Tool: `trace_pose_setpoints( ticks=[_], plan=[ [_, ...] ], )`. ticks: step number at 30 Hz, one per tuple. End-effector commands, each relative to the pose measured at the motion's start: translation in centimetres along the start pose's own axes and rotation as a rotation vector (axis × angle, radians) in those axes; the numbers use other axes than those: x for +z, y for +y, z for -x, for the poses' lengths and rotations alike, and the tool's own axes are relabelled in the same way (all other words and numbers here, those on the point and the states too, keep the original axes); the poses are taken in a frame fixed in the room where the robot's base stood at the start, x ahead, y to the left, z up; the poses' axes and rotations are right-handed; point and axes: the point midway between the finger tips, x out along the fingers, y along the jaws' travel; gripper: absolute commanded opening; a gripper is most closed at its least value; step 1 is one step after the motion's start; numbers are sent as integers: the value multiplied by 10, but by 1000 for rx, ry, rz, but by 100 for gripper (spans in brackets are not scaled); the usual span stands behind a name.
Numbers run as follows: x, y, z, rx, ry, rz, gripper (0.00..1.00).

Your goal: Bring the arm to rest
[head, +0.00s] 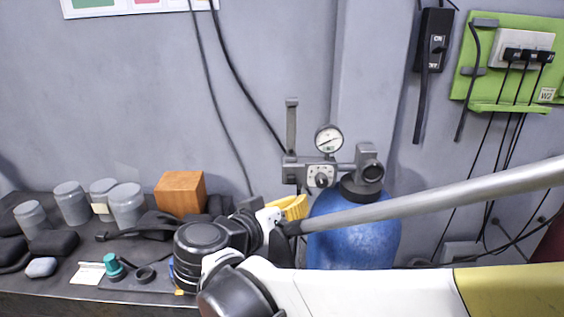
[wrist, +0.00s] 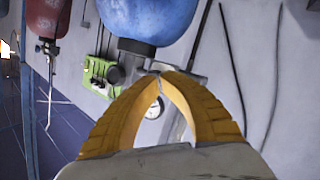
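My arm reaches in from the lower right in the head view, its wrist above the bench. My gripper (wrist: 160,75) has two yellow curved fingers whose tips meet in the wrist view. It is shut, with nothing seen between the tips. In the head view only a yellow part of my gripper (head: 290,207) shows, beside the blue cylinder; the rest is hidden behind my wrist. The blue cylinder (head: 352,238) has a valve and a round gauge (head: 328,139) on top. The wrist view shows the scene upside down, with the cylinder (wrist: 148,18) and gauge beyond the fingers.
A dark bench (head: 50,286) runs along the wall at left. On it are several grey jars (head: 126,206), a wooden block (head: 180,192), dark pouches and a teal-capped item (head: 113,266). A green panel (head: 512,62) with hanging cables is at right. A red cylinder (wrist: 47,18) shows in the wrist view.

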Motion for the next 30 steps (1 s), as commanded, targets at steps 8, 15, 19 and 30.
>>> trace_pose_setpoints(
  ticks=[8,15,19,30],
  plan=[
    [23,4,-13,-11,-45,23,0],
    [163,28,-65,-141,-318,127,0],
    [246,36,-76,-262,-451,144,0],
    [422,24,-66,-595,-572,15,0]
  ],
)
